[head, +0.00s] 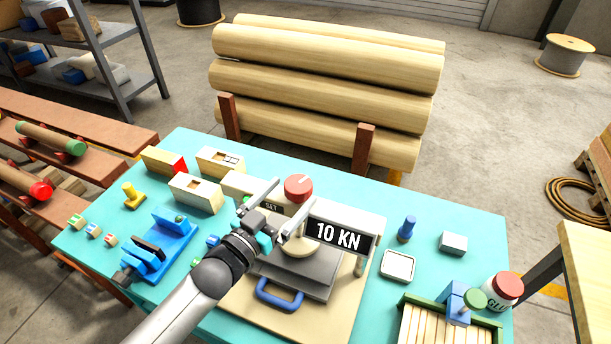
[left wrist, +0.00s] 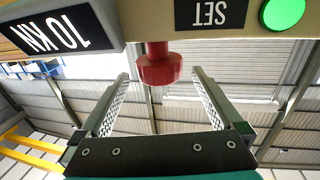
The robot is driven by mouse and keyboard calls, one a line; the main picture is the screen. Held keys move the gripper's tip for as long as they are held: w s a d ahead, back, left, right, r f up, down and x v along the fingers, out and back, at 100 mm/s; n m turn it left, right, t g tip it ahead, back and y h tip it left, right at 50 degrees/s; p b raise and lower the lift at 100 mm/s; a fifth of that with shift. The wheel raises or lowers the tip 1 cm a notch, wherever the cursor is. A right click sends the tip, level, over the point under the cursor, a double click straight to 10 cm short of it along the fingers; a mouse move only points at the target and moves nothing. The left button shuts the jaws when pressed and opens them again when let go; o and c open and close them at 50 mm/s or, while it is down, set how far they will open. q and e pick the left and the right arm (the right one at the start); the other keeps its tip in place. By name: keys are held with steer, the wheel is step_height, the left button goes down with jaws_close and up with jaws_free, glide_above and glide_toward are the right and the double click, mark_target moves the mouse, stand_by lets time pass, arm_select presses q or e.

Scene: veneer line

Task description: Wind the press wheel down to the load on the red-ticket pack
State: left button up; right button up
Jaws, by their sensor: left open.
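The press (head: 370,225) stands on the teal bench with a red wheel (head: 298,186) on top and a display (head: 339,236) reading 10 KN. My left gripper (head: 297,193) is open at the wheel, one finger on either side, apart from it. In the left wrist view the red wheel (left wrist: 160,68) hangs between the open fingers, beside the 10 KN display (left wrist: 48,36), a SET panel (left wrist: 210,13) and a lit green lamp (left wrist: 284,12). A block with a red end (head: 164,162) lies at the back left; I cannot tell whether it is the red-ticket pack. My arm partly hides the press.
Cream boxes (head: 196,193), a yellow knob piece (head: 133,196) and a blue clamp (head: 160,250) sit left of the press. A blue peg (head: 407,229), a pale tray (head: 398,265) and a glue jar (head: 503,291) stand right. Logs (head: 325,90) lie behind the bench.

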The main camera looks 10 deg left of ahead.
mark_target(306, 177)
arm_select(q)
steer(key=x, duration=0.6)
steer(key=shift+w+d, duration=0.1)
steer(key=shift+w, duration=0.15)
steer(key=c, duration=1.3)
